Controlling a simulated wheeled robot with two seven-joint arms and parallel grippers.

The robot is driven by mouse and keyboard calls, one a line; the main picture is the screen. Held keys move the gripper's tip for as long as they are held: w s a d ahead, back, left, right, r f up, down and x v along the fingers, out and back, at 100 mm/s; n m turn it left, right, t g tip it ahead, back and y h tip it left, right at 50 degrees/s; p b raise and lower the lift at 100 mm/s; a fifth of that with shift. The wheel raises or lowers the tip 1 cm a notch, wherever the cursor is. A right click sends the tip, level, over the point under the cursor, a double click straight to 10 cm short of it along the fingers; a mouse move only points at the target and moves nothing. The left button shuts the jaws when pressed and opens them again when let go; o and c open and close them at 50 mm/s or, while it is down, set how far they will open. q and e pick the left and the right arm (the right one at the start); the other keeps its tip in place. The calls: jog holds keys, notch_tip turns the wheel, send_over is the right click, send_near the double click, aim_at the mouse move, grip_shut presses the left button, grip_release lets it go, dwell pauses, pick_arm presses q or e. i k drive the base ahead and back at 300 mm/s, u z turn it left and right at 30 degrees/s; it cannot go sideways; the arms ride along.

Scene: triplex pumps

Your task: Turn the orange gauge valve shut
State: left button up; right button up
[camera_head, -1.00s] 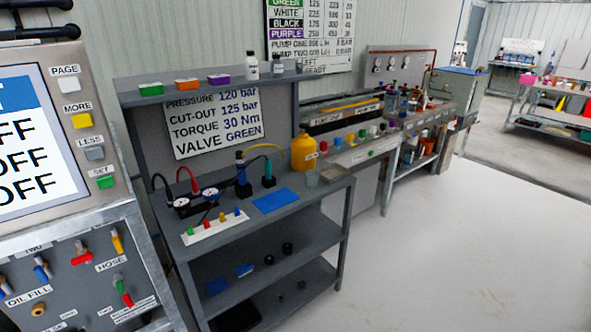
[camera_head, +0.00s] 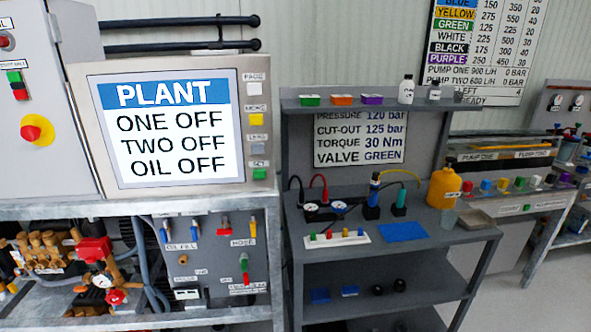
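On the grey panel (camera_head: 211,262) below the screen is a row of small valve handles: blue ones (camera_head: 166,232) at left, a red one (camera_head: 224,225), and a yellow-orange one (camera_head: 253,227) at the right end. A small brass-orange fitting (camera_head: 183,259) sits lower on the panel. At the lower left, a round gauge (camera_head: 102,281) is beside a red knob (camera_head: 117,297) on brass pump parts. I cannot tell which part is the orange gauge valve. Neither of my grippers is in view.
The screen (camera_head: 168,132) reads PLANT, ONE OFF, TWO OFF, OIL OFF. A grey shelf bench (camera_head: 375,270) with a yellow jug (camera_head: 444,187) and small tools stands to the right. Bare floor (camera_head: 520,310) shows at the lower right.

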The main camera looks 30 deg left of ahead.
aim_at(82, 289)
jog(key=u, duration=0.35)
jog(key=k, duration=0.5)
jog(key=u, duration=1.35)
jog(key=i, duration=0.8)
jog(key=u, duration=0.55)
jog(key=i, duration=0.5)
